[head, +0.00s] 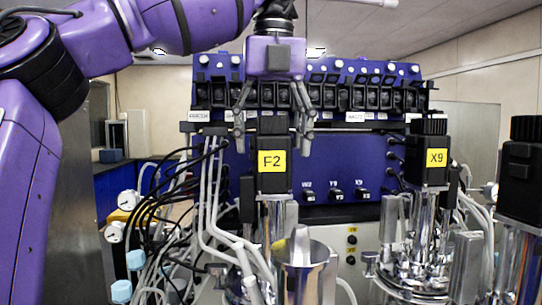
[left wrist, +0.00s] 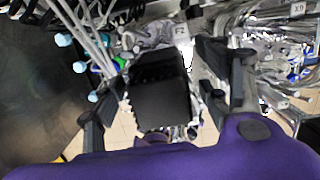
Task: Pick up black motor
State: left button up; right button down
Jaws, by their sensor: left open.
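A black motor (head: 273,183) with a yellow F2 label stands upright on a shiny metal column in the middle of the head view. My left gripper (head: 273,138) points down from above it, open, with its fingers apart on either side of the motor's top. In the left wrist view the black motor (left wrist: 160,92) lies between the two spread fingers, with visible gaps on both sides. A second black motor (head: 427,150) labelled X9 stands to the right. A third black motor (head: 520,180) is cut by the right edge. My right gripper is not in view.
A blue control panel (head: 335,165) with a row of black modules stands behind the motors. Pale tubes (head: 215,205) and black cables crowd the left side. A shiny metal vessel top (head: 303,265) stands in front, below the F2 motor.

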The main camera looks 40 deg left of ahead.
pick_arm(q)
jog(key=shift+a+f, duration=0.15)
jog(key=shift+f, duration=0.6)
jog(key=shift+w+r, duration=0.1)
grip_shut()
